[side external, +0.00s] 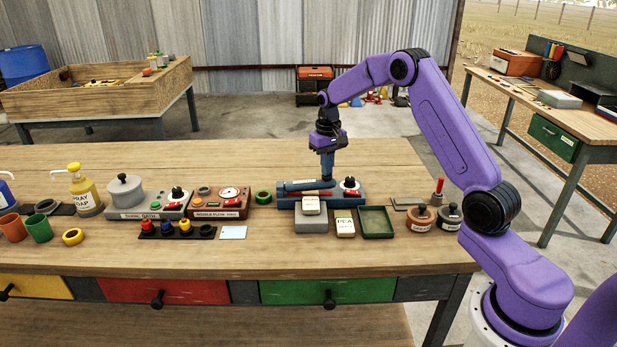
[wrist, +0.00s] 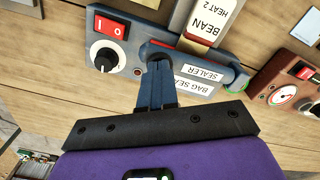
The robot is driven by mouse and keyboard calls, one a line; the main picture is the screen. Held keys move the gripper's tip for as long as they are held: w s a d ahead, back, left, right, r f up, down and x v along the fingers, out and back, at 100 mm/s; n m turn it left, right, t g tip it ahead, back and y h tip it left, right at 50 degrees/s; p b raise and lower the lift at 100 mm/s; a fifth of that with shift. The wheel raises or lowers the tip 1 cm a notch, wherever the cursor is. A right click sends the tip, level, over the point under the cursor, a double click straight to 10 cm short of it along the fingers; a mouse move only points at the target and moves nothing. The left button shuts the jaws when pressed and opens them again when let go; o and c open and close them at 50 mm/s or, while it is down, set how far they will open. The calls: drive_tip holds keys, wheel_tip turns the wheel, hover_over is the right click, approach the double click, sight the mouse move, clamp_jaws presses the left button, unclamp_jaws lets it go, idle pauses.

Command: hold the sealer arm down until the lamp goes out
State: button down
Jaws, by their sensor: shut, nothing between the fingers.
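The blue bag sealer (side external: 350,199) stands mid-bench; its label reads BAG SEALER in the wrist view (wrist: 199,76). Its blue arm (side external: 297,186) lies nearly level, close over the base. My gripper (side external: 327,179) is shut and empty, pointing down with its fingertips at the arm's right end. In the wrist view the fingertips (wrist: 158,64) overlap that end; whether they press on it is hard to tell. A small red lamp (wrist: 137,72) sits beside the black dial (wrist: 104,54); I cannot tell if it is lit. A bean packet (wrist: 207,22) reaches the sealer's front.
A grey block (side external: 311,226) stands under the bean packet. A pea packet (side external: 345,227) and a green tray (side external: 376,222) are front right. A brown-red device with a gauge (side external: 218,203) and a green tape roll (side external: 263,197) stand left.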

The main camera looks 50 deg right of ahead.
drive_tip(key=shift+s+d+f, duration=0.1)
drive_tip(key=shift+f, duration=0.35)
idle(0.3)
drive_tip(key=shift+d+f, duration=0.1)
drive_tip(key=shift+f, duration=0.1)
drive_tip(key=shift+r, duration=0.15)
idle(1.5)
drive_tip(key=shift+r, duration=3.95)
